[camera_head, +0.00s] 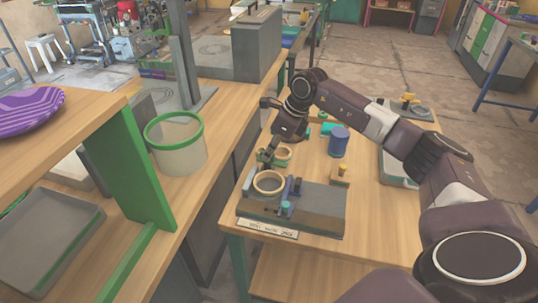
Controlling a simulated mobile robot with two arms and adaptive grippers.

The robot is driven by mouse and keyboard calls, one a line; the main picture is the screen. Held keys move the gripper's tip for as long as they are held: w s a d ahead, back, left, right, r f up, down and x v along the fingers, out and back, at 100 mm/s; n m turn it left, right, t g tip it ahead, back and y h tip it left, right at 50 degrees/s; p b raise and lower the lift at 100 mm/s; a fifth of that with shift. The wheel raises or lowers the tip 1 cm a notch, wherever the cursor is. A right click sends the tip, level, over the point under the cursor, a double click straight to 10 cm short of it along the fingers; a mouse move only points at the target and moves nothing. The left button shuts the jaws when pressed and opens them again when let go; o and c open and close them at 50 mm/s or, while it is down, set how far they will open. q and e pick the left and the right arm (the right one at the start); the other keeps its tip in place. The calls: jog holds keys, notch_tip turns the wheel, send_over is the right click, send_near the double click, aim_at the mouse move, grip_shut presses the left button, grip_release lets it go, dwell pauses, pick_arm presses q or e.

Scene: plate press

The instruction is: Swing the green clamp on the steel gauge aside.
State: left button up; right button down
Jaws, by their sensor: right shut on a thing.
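The steel gauge (318,213) is a dark grey block with a label on its front edge, on the wooden table at the centre. A tan ring (268,182) sits on its left part, beside a small upright post with a teal top (286,207). My right gripper (265,160) reaches down at the back left of the gauge, just behind the ring. It is shut on a small part there, apparently the green clamp, which the fingers mostly hide. I cannot make out how far the clamp is turned. My left gripper is out of view.
A green-rimmed bin (178,145) stands on the left bench. A grey tray (398,168) lies under my right arm. Bare table shows right of the gauge.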

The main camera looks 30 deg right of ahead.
aim_at(285, 163)
jog(key=shift+w+r+n, duration=0.1)
jog(key=shift+r+n, duration=0.05)
jog(key=shift+n, duration=0.45)
jog(key=shift+d, duration=0.1)
jog(key=c, duration=2)
grip_release()
jog(key=v, duration=1.2)
jog(key=shift+d, duration=0.15)
jog(key=shift+f, duration=0.2)
